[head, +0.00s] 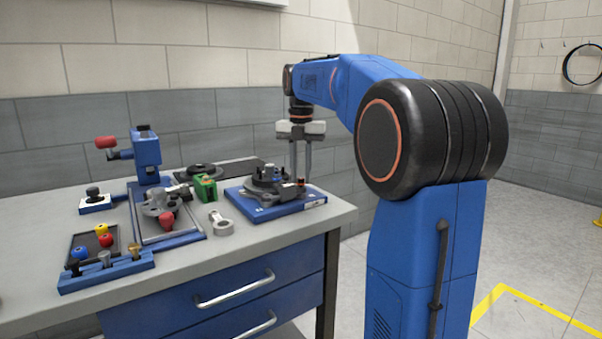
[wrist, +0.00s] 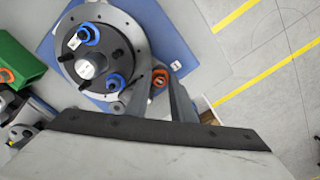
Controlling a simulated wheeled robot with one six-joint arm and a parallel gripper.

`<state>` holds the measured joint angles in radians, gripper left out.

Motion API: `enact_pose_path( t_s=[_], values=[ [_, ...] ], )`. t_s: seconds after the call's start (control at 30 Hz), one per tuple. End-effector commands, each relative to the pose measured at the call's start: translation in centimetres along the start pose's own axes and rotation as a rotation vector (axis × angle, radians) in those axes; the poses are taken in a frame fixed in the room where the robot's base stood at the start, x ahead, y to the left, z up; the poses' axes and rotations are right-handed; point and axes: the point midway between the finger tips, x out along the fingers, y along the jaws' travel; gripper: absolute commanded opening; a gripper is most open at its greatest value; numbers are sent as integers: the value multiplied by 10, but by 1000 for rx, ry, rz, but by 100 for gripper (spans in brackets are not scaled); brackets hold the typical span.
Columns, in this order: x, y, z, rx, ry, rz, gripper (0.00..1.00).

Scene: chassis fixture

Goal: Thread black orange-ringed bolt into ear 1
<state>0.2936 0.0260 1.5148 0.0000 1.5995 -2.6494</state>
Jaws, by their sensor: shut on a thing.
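My gripper (wrist: 160,80) points down at the right edge of the round fixture and is shut on the black orange-ringed bolt (wrist: 161,76), whose orange ring shows between the fingertips. In the head view my gripper (head: 300,180) is low over the right side of the fixture. The fixture is a grey round flange with a dark hub (wrist: 97,60) on a blue base plate (wrist: 172,36). Two blue-ringed pieces (wrist: 88,36) (wrist: 115,82) stand on the hub. The bolt's lower end and the ear under it are hidden, so I cannot tell whether they touch.
A green block (head: 205,188) and a grey ring-ended part (head: 221,223) lie left of the fixture. Further left are a clamp fixture (head: 160,205), a blue press with a red knob (head: 146,153) and a tray of coloured knobs (head: 84,246). The bench's right edge is close by.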

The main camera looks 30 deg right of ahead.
Motion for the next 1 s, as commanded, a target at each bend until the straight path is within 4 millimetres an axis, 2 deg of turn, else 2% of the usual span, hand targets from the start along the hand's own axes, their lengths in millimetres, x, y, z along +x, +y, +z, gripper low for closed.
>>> enact_pose_path(
  t_s=[0.17, 0.5, 0.87, 1.0],
  values=[
    [3, 0, 0, 28, 6, -4, 0],
    [4, 0, 0, 284, 6, -5, 0],
    [4, 0, 0, 310, 6, -5, 0],
    [4, 0, 0, 409, 6, -5, 0]
  ],
)
